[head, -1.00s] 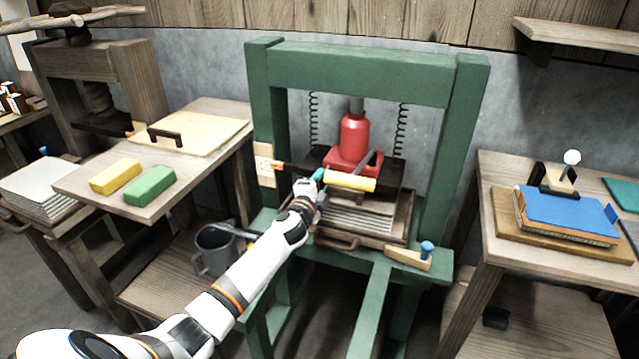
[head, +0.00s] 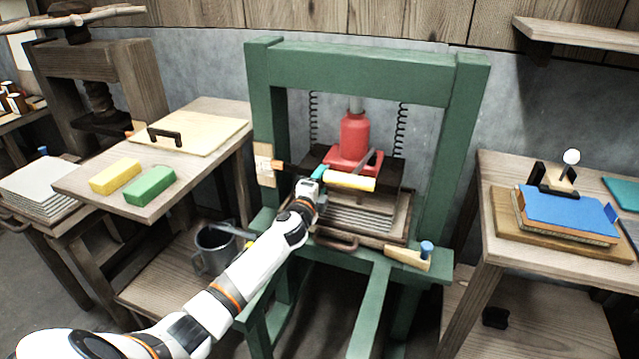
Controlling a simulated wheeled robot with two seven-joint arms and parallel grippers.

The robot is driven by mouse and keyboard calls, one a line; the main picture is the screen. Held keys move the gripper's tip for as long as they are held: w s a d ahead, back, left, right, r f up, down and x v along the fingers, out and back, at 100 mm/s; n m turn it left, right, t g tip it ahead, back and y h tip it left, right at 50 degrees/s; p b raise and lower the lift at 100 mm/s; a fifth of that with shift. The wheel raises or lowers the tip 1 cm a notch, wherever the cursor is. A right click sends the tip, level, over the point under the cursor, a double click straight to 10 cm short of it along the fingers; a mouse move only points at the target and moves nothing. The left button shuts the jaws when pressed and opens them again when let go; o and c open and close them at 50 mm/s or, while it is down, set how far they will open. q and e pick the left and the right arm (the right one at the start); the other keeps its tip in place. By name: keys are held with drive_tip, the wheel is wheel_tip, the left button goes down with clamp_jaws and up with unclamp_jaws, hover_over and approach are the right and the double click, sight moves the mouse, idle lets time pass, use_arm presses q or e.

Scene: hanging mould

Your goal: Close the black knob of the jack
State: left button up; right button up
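The red jack (head: 354,135) stands upright inside the green press frame (head: 365,68), on a dark plate above the stacked sheets. A dark lever (head: 369,159) slants up at the jack's right side. I cannot make out the black knob; it may be hidden or too small to see. My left gripper (head: 318,180) is in front of the jack's base, at its lower left, beside a yellow cylinder (head: 350,181) and a small teal piece (head: 319,172). Whether its fingers are open or touch anything is not clear. My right gripper is not in view.
A tray with stacked sheets (head: 362,217) lies under the jack. The left bench holds yellow (head: 115,177) and green (head: 150,187) blocks. A wooden block with a blue knob (head: 410,258) sits on the press's right front. A blue-topped block (head: 568,207) is on the right table.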

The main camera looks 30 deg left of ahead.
use_arm(q)
drive_tip(key=v, duration=1.2)
idle(0.5)
drive_tip(key=s+d+f+n+g+h+p, duration=0.1)
drive_tip(key=s+f+n+g, duration=0.3)
drive_tip(key=f, duration=0.8)
drive_tip(key=s+d+f+n+g+p, duration=0.1)
drive_tip(key=s+d+f+g, duration=0.1)
drive_tip(key=s+f, duration=0.7)
drive_tip(key=s+d+f+n+g+h+p, duration=0.1)
drive_tip(key=s+f+n+g, duration=0.15)
drive_tip(key=f, duration=1.15)
drive_tip(key=s+d+f+n+g, duration=0.1)
drive_tip(key=s+d+f, duration=0.3)
drive_tip(key=s, duration=0.7)
drive_tip(key=s+d+f+n+g+h+p, duration=0.1)
drive_tip(key=s+d+f+g, duration=0.3)
drive_tip(key=s, duration=0.7)
drive_tip(key=s+d+f+n+g+h, duration=0.1)
drive_tip(key=s+d+f+n+g, duration=0.2)
drive_tip(key=s+f, duration=0.4)
drive_tip(key=s+d, duration=0.1)
drive_tip(key=s, duration=0.3)
drive_tip(key=shift+s+f, duration=0.3)
drive_tip(key=shift+s, duration=0.05)
